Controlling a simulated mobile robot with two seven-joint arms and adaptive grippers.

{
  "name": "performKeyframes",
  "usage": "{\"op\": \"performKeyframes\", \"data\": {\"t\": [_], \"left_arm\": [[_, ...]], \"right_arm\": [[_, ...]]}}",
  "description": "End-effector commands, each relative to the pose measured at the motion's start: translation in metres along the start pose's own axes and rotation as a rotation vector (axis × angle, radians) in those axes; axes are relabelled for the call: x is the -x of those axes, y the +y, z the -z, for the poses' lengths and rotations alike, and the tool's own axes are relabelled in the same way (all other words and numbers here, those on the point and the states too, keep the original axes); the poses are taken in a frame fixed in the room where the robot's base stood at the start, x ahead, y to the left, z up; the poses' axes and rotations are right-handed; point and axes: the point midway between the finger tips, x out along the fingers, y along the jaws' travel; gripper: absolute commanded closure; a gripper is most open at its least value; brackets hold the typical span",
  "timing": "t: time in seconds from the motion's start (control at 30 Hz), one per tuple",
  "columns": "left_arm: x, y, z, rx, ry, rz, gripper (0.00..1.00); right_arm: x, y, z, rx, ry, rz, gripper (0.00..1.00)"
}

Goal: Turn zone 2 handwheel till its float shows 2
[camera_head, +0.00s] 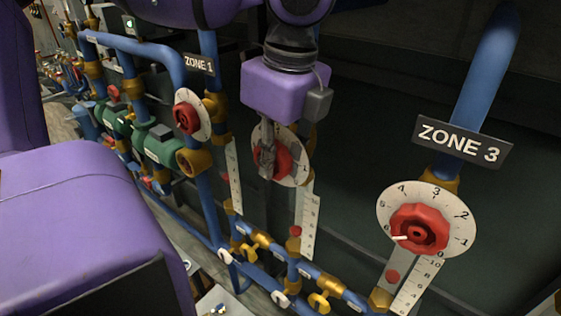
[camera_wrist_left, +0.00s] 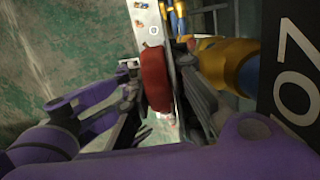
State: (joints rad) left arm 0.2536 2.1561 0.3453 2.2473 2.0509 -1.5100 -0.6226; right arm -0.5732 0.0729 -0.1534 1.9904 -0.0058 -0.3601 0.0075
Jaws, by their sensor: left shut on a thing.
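The zone 2 red handwheel (camera_head: 284,160) sits on a round white numbered dial (camera_head: 299,172), partly hidden by my left gripper. My left gripper (camera_head: 266,158) comes down from above and is shut on the handwheel. In the left wrist view the red handwheel (camera_wrist_left: 155,78) stands edge-on between the fingers. The zone 2 red float (camera_head: 295,231) shows beside a white scale (camera_head: 311,222) below the dial; its reading is too small to tell. My right gripper is not in view.
The zone 1 handwheel (camera_head: 186,117) is to the left and the zone 3 handwheel (camera_head: 420,230) to the right. Blue pipes with brass valves (camera_head: 327,290) run below. A sign (camera_wrist_left: 297,75) stands close at the right in the wrist view.

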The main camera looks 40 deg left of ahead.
Motion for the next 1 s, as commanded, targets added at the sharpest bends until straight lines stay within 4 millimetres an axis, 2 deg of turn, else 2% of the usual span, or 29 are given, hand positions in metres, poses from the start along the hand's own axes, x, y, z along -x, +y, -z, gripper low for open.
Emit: {"op": "performKeyframes", "data": {"t": [0.2, 0.4, 0.93, 0.97, 1.0], "left_arm": [[-0.001, -0.001, 0.001, -0.001, -0.13, 0.0, 1.0], [0.0, -0.001, 0.001, -0.001, -0.19, 0.001, 1.0], [0.001, -0.001, 0.001, 0.001, -0.212, 0.003, 1.0], [0.001, -0.001, 0.001, 0.001, -0.212, 0.003, 0.8], [0.001, -0.001, 0.001, 0.001, -0.212, 0.003, 0.74]], "right_arm": [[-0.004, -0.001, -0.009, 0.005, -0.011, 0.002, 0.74], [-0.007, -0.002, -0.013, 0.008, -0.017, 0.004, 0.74], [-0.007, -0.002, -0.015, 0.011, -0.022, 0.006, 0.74], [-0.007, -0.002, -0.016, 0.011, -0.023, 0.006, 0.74], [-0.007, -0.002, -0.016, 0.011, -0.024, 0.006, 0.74]]}}
